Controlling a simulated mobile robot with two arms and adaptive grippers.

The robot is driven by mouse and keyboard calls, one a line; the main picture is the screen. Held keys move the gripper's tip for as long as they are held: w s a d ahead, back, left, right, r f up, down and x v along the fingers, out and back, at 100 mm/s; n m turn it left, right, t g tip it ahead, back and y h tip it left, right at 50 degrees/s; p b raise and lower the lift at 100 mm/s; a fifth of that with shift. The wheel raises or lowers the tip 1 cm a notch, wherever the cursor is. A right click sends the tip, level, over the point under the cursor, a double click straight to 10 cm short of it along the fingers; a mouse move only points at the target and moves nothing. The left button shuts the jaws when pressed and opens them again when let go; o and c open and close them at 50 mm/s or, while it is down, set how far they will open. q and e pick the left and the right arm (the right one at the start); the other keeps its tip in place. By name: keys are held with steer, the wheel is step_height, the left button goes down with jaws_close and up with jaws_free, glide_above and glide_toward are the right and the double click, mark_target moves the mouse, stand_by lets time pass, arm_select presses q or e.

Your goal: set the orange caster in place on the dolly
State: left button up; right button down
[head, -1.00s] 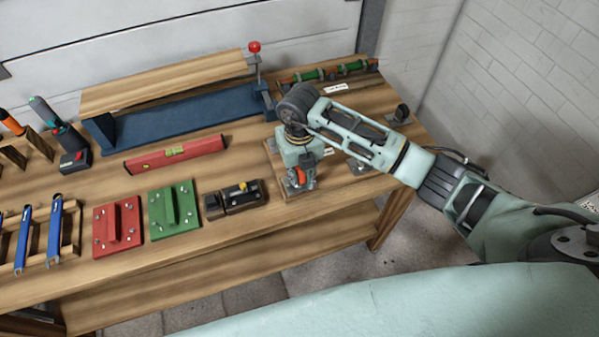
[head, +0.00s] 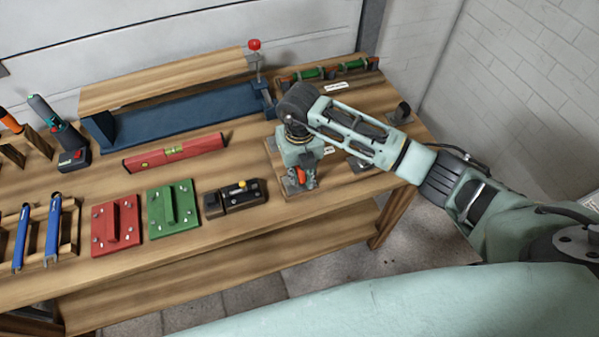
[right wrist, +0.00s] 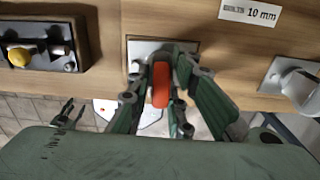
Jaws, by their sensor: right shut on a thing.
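The orange caster (head: 300,176) is between the fingers of my right gripper (head: 298,182), at the front left corner of the wooden dolly (head: 331,174). In the right wrist view the orange wheel (right wrist: 161,84) shows upright between the two green fingers, which are shut on it. A bright metal plate (right wrist: 143,49) lies on the wood (right wrist: 215,62) just behind the wheel. The fingers hide the caster's lower part, so I cannot tell whether it is seated.
A grey caster (right wrist: 298,84) stands to the right, and a dark one (head: 402,112) at the dolly's far right. A black block with a yellow knob (head: 241,190) lies close left of the gripper. Green (head: 172,209) and red (head: 117,220) plates lie farther left.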

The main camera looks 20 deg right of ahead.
stand_by(0.3)
steer(key=c, duration=1.5)
jaws_free()
steer(key=shift+c, duration=0.2)
steer(key=shift+o, duration=0.4)
steer(key=shift+o, duration=1.3)
steer(key=shift+r, duration=0.1)
steer(key=shift+r+p, duration=2.45)
steer(key=shift+r, duration=1)
